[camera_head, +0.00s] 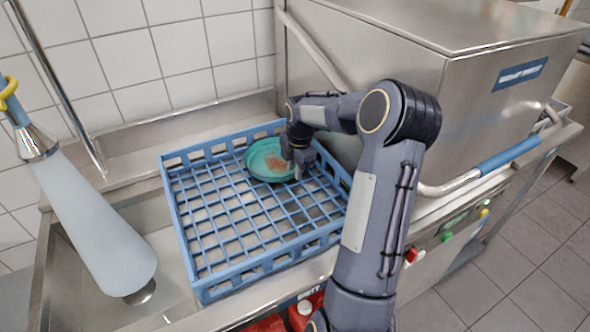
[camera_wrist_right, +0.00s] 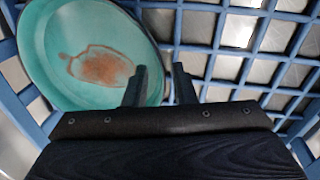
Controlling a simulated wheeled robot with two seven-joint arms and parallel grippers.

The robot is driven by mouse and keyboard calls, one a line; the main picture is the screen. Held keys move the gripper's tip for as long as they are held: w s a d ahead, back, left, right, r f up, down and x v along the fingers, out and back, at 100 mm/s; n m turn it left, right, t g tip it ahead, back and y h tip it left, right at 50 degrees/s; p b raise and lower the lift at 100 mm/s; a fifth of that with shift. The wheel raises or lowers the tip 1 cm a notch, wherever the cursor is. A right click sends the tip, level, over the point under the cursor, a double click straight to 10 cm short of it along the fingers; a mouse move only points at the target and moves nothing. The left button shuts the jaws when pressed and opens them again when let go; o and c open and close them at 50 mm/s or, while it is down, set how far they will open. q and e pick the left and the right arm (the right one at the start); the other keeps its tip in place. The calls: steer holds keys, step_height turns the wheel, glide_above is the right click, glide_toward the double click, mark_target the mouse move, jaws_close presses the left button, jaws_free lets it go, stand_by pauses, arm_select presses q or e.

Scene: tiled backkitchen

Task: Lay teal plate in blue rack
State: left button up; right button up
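The teal plate (camera_head: 268,160) lies inside the blue rack (camera_head: 190,240), in its back right part, seemingly on the grid floor. The plate (camera_wrist_right: 75,50) has a reddish-brown stain and looks slightly tilted in the right wrist view. My right gripper (camera_head: 297,165) is at the plate's right edge. In the wrist view its two fingers (camera_wrist_right: 161,85) stand apart, one over the plate's inner side and one outside the rim, with a gap between them. The plate's right edge in the head view is partly hidden by the gripper. My left gripper is out of view.
A steel dishwasher (camera_head: 400,60) with a blue-gripped handle (camera_head: 510,155) stands right of the rack. A pale spray cone (camera_head: 100,230) hangs over the sink at left. Red containers (camera_head: 270,324) sit below the counter's front edge. The rack's front and left cells are empty.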

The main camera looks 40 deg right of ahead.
steer(key=s+a+r+m+t, duration=0.1)
steer(key=s+a+r+m, duration=0.25)
steer(key=a+r, duration=0.6)
steer(key=s+a+m+y, duration=0.1)
steer(key=s+a+m, duration=0.2)
steer(key=s+a, duration=0.1)
steer(key=s+a+r+m+t, duration=0.1)
steer(key=s+a+m, duration=0.2)
steer(key=s+a, duration=0.2)
steer(key=s+a+r+m+t+y, duration=0.1)
steer(key=s+a+m, duration=0.2)
steer(key=s+a, duration=0.1)
steer(key=shift+s+a+r+m+y, duration=0.15)
steer(key=shift+a, duration=0.25)
steer(key=shift+s+a+r+m+y, duration=0.1)
steer(key=shift+s+a+y, duration=0.05)
steer(key=shift+a, duration=0.2)
steer(key=s+a+f+m+t+y, duration=0.1)
steer(key=s+a+f+m, duration=0.2)
steer(key=s+a+m, duration=0.1)
steer(key=shift+s+a+m+y, duration=0.3)
steer(key=shift+s+a, duration=0.3)
steer(key=shift+s, duration=0.05)
